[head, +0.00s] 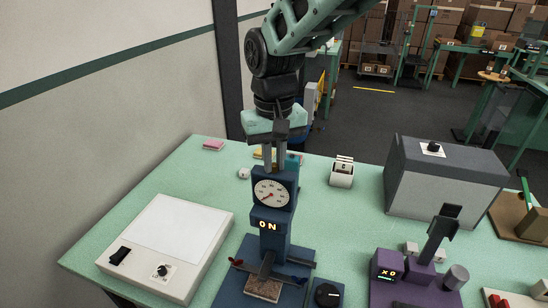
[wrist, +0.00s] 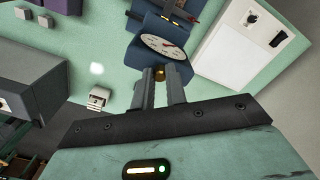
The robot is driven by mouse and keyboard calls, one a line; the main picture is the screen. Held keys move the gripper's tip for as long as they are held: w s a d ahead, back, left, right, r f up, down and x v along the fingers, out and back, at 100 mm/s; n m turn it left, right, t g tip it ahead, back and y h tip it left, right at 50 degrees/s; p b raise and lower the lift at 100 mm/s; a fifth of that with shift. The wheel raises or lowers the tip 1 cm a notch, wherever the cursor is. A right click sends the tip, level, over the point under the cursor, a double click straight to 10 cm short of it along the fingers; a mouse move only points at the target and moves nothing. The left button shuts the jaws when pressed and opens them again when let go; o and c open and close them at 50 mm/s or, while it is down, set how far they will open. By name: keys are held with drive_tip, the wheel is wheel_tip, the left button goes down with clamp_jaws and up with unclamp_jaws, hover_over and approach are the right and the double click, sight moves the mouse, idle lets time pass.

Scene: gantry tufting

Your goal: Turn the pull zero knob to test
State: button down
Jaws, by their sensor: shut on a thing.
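The knob is hidden behind the dial housing in the head view. The dial also shows in the wrist view (wrist: 163,47).
A white panel box (head: 165,240) lies at left. A black knob on a blue base (head: 327,294) is at front. A grey box (head: 440,180) and a purple device (head: 400,280) stand right. A small white holder (head: 342,173) is right of my gripper.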

drive_tip(key=n, duration=0.4)
drive_tip(key=shift+w+n+b, duration=0.1)
drive_tip(key=shift+n+b, duration=0.3)
drive_tip(key=n, duration=0.4)
drive_tip(key=shift+n, duration=0.3)
drive_tip(key=n, duration=0.4)
drive_tip(key=shift+r, duration=0.1)
drive_tip(key=shift+n+p, duration=0.7)
drive_tip(key=shift+n, duration=1.4)
drive_tip(key=c, duration=1.4)
unclamp_jaws()
